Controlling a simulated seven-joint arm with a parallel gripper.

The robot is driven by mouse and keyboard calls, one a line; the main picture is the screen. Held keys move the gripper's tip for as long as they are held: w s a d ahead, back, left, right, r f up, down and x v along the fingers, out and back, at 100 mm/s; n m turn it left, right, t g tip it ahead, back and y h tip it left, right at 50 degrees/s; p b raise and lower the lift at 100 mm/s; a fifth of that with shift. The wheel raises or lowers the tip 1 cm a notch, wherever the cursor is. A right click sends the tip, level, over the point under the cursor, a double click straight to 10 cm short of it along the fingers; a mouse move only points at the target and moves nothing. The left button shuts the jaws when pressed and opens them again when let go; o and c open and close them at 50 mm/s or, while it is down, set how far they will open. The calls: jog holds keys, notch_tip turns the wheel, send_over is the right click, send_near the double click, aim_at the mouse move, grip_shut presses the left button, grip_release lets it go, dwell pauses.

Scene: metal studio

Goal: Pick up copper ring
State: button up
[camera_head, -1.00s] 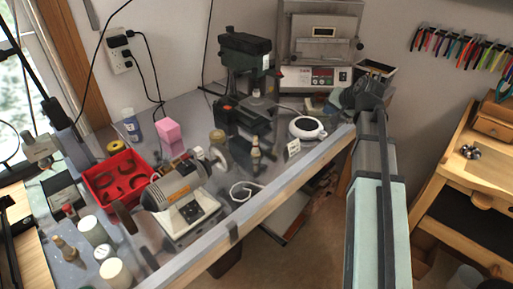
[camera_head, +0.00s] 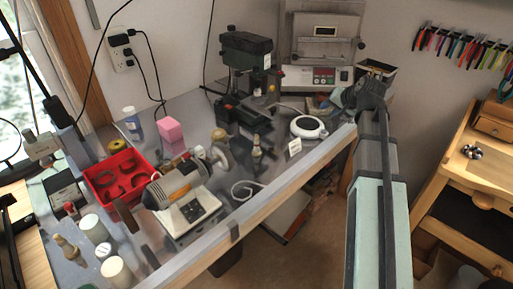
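I cannot make out a copper ring for certain in the head view. My gripper (camera_head: 345,98) is at the far right end of the grey bench (camera_head: 285,180), in front of the control box. It is small, dark and partly hidden by my own arm, so I cannot see whether its fingers are open or hold anything. Small reddish and bluish items (camera_head: 322,103) lie just left of it, too small to identify.
A white round device (camera_head: 307,127) stands left of my arm. A green drill press (camera_head: 245,50) stands at the back, and a polishing motor (camera_head: 180,188) at the front. A kiln-like box (camera_head: 320,45) is behind my gripper. A wooden bench (camera_head: 455,205) stands at right.

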jog(key=shift+o, duration=1.1)
